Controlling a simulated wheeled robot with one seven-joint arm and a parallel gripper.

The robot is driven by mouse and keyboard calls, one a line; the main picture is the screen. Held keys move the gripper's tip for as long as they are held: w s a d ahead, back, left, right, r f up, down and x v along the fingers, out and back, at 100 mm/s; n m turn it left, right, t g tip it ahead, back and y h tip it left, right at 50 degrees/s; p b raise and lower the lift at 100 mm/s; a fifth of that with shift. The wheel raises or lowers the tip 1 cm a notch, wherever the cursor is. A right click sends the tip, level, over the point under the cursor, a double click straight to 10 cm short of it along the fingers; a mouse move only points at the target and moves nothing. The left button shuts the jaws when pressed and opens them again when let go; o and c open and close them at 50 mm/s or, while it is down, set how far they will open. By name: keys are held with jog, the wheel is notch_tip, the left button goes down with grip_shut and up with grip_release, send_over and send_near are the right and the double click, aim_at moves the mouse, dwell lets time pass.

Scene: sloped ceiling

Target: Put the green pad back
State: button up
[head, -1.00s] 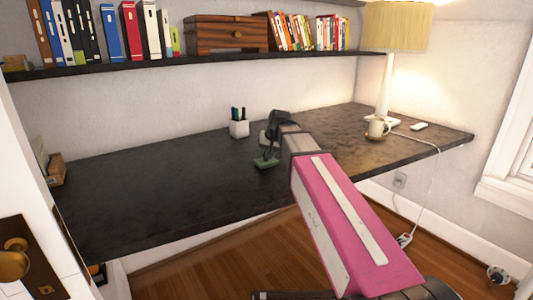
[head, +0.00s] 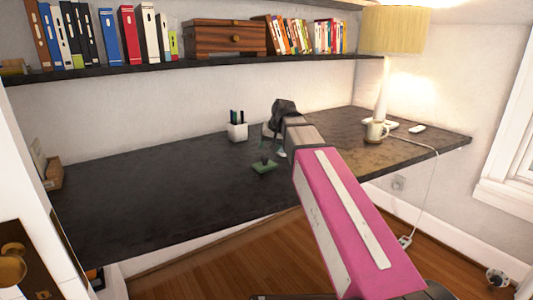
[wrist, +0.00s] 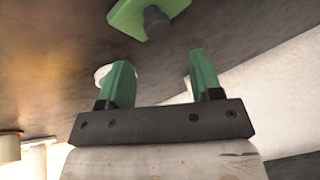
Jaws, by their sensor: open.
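The green pad (head: 264,168) lies flat on the dark desk, with a dark knob-like handle standing on it. It also shows at the top of the wrist view (wrist: 132,17), cut off by the frame edge. My gripper (head: 279,152) is just above and to the right of the pad, apart from it. In the wrist view its two green fingers (wrist: 160,75) are spread with nothing between them, and the pad is beyond their tips.
A white pen cup (head: 237,131) stands behind and left of the pad. A mug (head: 376,132) and a lamp (head: 396,30) stand at the right. A shelf (head: 180,66) with binders and a wooden box (head: 226,36) hangs above. The desk's left part (head: 150,195) is clear.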

jog(key=shift+v, duration=3)
